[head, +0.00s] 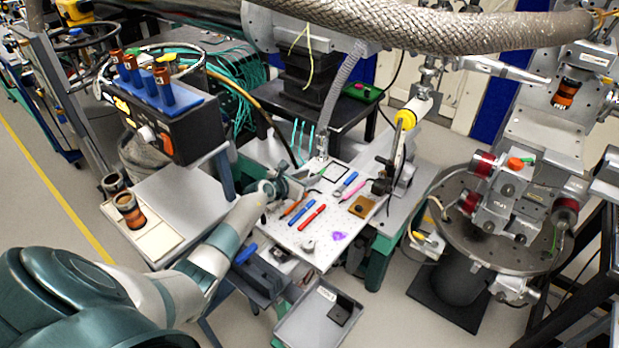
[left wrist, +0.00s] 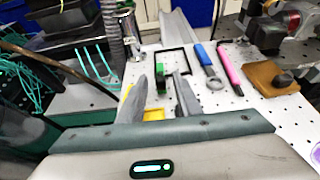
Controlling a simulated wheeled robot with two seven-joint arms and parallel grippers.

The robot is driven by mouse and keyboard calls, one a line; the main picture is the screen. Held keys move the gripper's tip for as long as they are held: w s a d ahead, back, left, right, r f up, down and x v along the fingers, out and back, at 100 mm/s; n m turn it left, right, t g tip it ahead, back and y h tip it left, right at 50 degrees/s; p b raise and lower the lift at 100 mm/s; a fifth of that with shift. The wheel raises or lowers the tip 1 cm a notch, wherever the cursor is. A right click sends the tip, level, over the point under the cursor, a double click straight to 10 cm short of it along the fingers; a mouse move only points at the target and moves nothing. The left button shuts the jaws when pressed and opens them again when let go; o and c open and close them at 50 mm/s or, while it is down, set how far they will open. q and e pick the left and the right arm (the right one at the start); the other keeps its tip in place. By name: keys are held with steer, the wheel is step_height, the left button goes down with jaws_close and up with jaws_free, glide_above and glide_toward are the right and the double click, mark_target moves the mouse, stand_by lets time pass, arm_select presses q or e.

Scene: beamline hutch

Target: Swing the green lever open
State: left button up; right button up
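A small green lever-like part (left wrist: 160,74) stands on the white perforated board in the left wrist view, just beyond my fingertips. A green spot near the gripper in the head view (head: 313,191) may be the same part, but it is too small to be sure. My left gripper (head: 300,184) is low over the board's left back area. In the left wrist view its two grey fingers (left wrist: 160,92) are spread apart, with the green part seen past the gap. A yellow piece (left wrist: 153,114) shows between the fingers, lower down. No contact is visible. My right gripper is not in view.
The board (head: 325,240) holds a red pen (head: 312,217), a blue wrench-like tool (left wrist: 205,60), a pink marker (left wrist: 230,70), a black square frame (left wrist: 181,66) and a brown block (left wrist: 272,77). A metal post (left wrist: 128,30) rises behind. A grey tray (head: 290,335) sits in front.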

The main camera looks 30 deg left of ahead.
arm_select(q)
steer(key=shift+w+f, duration=0.1)
steer(key=shift+w, duration=0.2)
jaws_close()
steer(key=shift+d, duration=0.1)
